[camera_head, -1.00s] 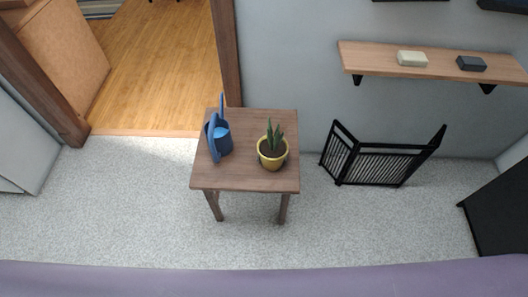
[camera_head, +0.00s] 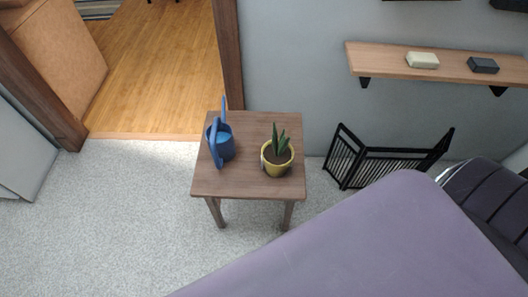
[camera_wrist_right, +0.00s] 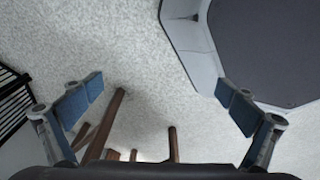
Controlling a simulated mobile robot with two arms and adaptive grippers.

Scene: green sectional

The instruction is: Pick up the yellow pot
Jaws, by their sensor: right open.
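The yellow pot (camera_head: 277,169) stands upright on a small brown wooden table (camera_head: 238,184) in the head view. It holds dark soil and a spiky green plant (camera_head: 281,139). It is on the right part of the tabletop. My right gripper (camera_wrist_right: 160,90) shows in its wrist view with its two blue-padded fingers wide apart and nothing between them. Below the fingers are pale floor and brown table legs (camera_wrist_right: 118,103). The pot is not in the wrist view. Neither gripper shows in the head view.
A blue watering can (camera_head: 222,143) stands left of the pot on the same table. A black folding screen (camera_head: 385,161) stands right of the table by the wall. A wooden shelf (camera_head: 440,65) is above it. The speckled floor (camera_head: 110,215) left of the table is clear.

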